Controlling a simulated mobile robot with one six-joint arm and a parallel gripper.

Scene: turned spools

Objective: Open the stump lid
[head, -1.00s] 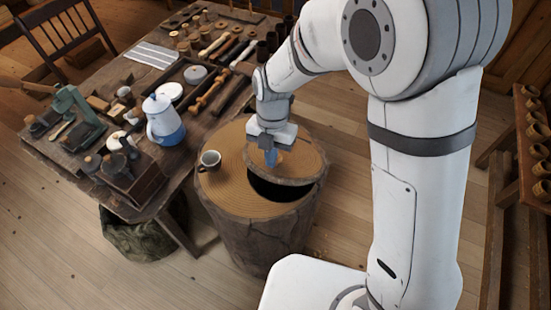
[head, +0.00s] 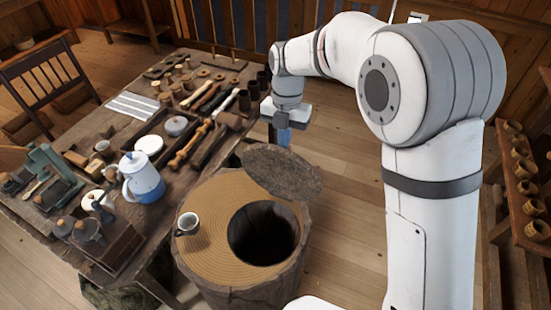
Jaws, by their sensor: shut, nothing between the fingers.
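The stump (head: 205,212) stands on the floor beside the workbench, with a ringed tan top. Its lid (head: 282,172) is raised and tilted up at the back of the round, dark opening (head: 263,235), its rough grey-brown underside showing. The opening is largely uncovered and its inside is too dark to make out. My gripper (head: 284,140) is shut and empty, with blue fingers pointing down just behind the lid's upper edge. The lid may hide the fingertips, and I cannot tell whether they touch it.
A mug (head: 187,224) stands on the stump's top, left of the opening. The workbench (head: 110,135) at left holds a blue-and-white pot (head: 142,178), wooden tools and spools. A rack of small pots (head: 524,175) stands at far right. The floor right of the stump is clear.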

